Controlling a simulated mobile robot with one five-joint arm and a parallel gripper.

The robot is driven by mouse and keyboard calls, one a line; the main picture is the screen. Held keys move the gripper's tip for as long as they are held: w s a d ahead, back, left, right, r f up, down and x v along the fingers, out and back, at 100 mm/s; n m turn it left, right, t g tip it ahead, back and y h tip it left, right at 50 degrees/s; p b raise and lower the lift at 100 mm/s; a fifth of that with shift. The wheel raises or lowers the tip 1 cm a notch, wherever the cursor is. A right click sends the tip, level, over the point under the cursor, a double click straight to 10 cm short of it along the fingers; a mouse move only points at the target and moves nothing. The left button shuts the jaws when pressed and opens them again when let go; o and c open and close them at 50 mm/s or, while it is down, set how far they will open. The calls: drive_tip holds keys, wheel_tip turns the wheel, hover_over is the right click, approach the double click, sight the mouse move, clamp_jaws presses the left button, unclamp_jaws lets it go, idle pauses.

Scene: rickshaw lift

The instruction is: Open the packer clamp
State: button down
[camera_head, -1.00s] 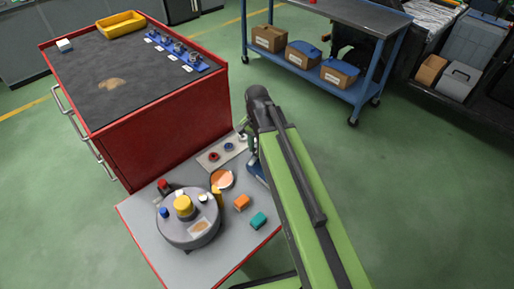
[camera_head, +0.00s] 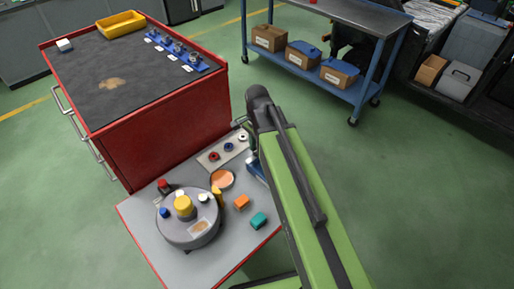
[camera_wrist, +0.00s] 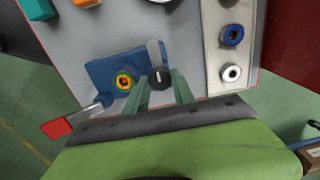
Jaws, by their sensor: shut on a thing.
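The packer clamp shows in the wrist view as a blue base (camera_wrist: 101,73) on the grey bench. The red handle lies to the left, apart from the fingers. In the head view my arm covers most of the blue base (camera_head: 257,170).
A pale strip with red, blue and white rings (camera_head: 228,147) lies beside the clamp. A round grey turntable (camera_head: 188,232), an orange dish (camera_head: 222,179), an orange block (camera_head: 241,202) and a teal block (camera_head: 259,220) share the bench. A red cabinet (camera_head: 165,135) stands behind.

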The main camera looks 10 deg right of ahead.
drive_tip(key=c, duration=1.1)
unclamp_jaws()
drive_tip(key=shift+o, duration=0.2)
wheel_tip(320, 180, up, 17)
drive_tip(key=p, duration=1.7)
drive_tip(key=shift+r, duration=0.2)
drive_tip(key=shift+d, duration=0.1)
